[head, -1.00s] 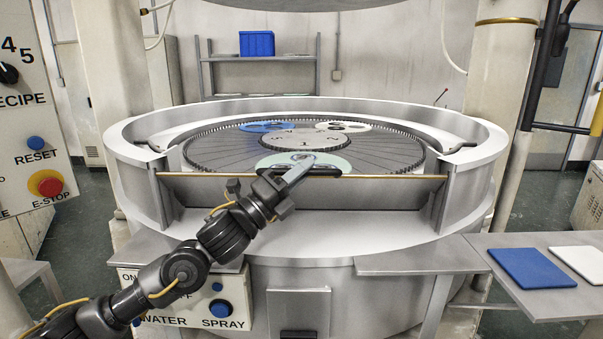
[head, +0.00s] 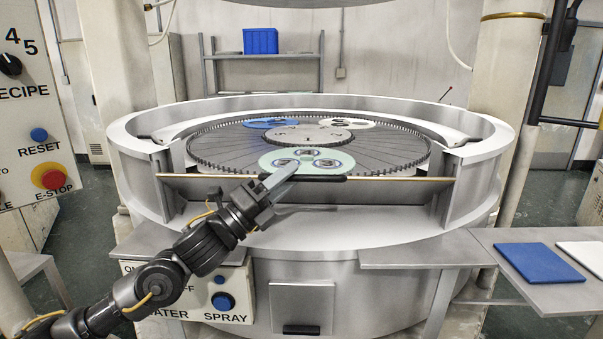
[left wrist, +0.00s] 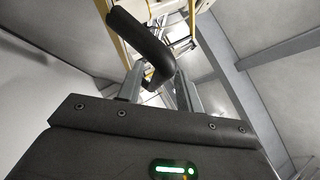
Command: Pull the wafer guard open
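The wafer guard (head: 230,191) is the long panel across the front of the round machine, with a pale top edge and a black bar handle (head: 325,178) at its middle. In the head view my left gripper (head: 284,180) is at the left part of the handle, one pale finger lying across it. In the left wrist view the black handle (left wrist: 140,38) runs down from the upper left to the two fingers, which stand apart on either side of its near end. Whether they clamp it cannot be told. My right gripper is not in view.
Behind the guard a pale green carrier (head: 330,162) with several round wafers lies on the toothed plate (head: 390,157). A control panel (head: 22,150) stands at the left, a WATER/SPRAY box (head: 240,283) below. A side table (head: 540,300) at the right holds a blue pad (head: 540,263).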

